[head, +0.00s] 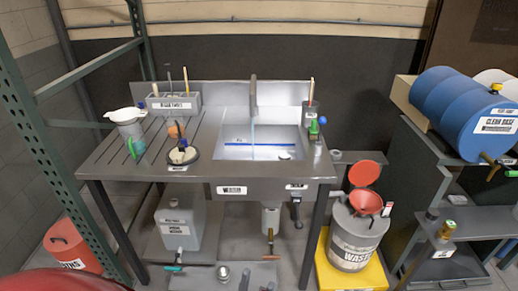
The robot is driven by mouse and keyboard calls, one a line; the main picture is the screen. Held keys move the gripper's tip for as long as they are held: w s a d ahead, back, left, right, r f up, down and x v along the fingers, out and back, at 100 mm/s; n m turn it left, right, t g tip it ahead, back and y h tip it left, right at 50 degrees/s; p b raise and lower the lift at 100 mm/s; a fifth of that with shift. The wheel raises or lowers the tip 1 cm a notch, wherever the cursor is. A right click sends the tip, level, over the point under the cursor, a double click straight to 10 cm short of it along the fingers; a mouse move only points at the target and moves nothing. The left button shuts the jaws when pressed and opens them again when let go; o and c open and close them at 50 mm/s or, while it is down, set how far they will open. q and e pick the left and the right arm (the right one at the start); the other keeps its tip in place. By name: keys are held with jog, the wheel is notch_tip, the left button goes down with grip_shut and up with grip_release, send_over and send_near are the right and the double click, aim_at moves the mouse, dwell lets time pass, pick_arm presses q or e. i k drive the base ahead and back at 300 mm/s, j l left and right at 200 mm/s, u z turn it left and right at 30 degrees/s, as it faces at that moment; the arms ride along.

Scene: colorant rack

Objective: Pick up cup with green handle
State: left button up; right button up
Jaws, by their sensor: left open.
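A grey metal cup (130,128) with a white spouted top stands at the left end of the steel sink table (105,160). A green handle (138,147) shows low on its right side. At the right end of the table, a small green item (314,128) shows beside a blue one; I cannot tell whether it is a cup handle. I cannot make out either of my grippers in the head view, and nothing is seen touching the cup.
A black round dish (182,156) and a grey tool holder (174,104) stand near the cup. A green metal post (55,150) rises at the left.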

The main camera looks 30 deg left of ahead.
aim_at(134, 144)
jog(key=u, duration=1.75)
jog(key=i+j+z, duration=0.1)
jog(key=z, duration=0.75)
jog(key=i+j+z, duration=0.15)
jog(key=j+z, duration=0.2)
jog(key=j, duration=0.2)
jog(key=j+z, duration=0.35)
jog(key=j, duration=0.15)
jog(key=j+z, duration=0.35)
jog(key=j, duration=0.2)
